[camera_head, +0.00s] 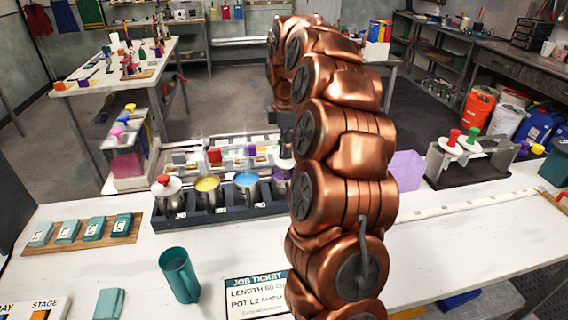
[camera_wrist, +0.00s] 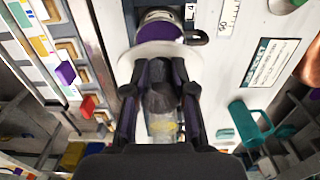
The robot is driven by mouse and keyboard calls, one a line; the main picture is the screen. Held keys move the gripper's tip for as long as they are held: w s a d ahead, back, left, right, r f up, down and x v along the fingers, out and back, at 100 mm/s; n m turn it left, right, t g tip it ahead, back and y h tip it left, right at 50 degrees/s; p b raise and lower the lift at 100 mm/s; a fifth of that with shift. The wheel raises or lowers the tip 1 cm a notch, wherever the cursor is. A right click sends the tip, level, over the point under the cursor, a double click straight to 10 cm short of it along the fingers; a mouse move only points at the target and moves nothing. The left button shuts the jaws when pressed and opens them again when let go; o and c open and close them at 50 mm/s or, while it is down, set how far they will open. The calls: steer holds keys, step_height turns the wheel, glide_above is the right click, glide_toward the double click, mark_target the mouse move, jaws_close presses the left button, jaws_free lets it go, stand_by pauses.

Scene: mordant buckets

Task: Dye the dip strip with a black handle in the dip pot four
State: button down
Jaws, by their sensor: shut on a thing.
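My gripper (camera_wrist: 160,68) shows in the wrist view, with its fingers closed on the black handle (camera_wrist: 160,85) of the dip strip. A white disc (camera_wrist: 140,57) sits just past the fingertips. Dip pot four, with purple dye (camera_wrist: 160,18) and an L4 label beside it, lies right at the disc. The disc covers part of the pot, and the strip itself is hidden, so I cannot tell whether it is in the dye.
The pot rack (camera_head: 220,217) also holds a red-knobbed pot (camera_head: 167,190), a yellow-dye pot (camera_head: 207,186) and a blue-dye pot (camera_head: 246,184). A teal mug (camera_head: 180,276) and a job ticket (camera_head: 255,294) lie nearer.

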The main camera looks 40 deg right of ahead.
steer(key=shift+f+b, duration=0.7)
steer(key=shift+f, duration=1.25)
steer(key=shift+d+r, duration=0.1)
steer(key=shift+s+d+r, duration=0.1)
steer(key=shift+d+r, duration=0.05)
steer(key=shift+d, duration=0.05)
steer(key=shift+a, duration=0.15)
steer(key=shift+w+a+f, duration=0.25)
steer(key=shift+a, duration=0.2)
steer(key=shift+r, duration=0.15)
